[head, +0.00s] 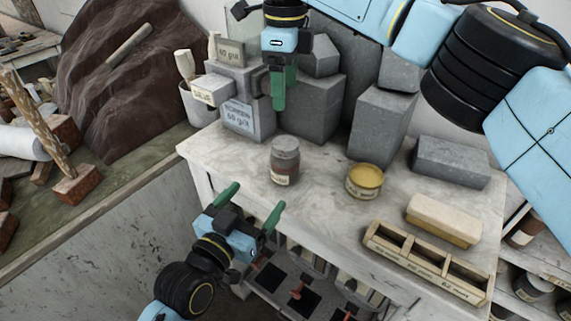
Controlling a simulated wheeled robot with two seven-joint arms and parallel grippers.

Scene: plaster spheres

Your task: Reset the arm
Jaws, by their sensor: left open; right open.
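My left gripper (250,207) is in the lower middle of the head view, in front of the white table's front edge. Its two green fingers are spread wide with nothing between them. My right gripper (279,92) hangs down at the top, above the back left of the table and in front of grey blocks. Its green fingers overlap in this view, and I see nothing held in them; it is open. My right arm comes in from the upper right, and my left arm from the bottom. The table (320,180) stands between and behind the grippers.
On the table stand a lidded jar (285,163), a yellow tin (364,181), a cream block (444,220), a wooden compartment tray (374,233) and grey stone blocks (381,122). A labelled grey block (240,118) is close to my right gripper.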

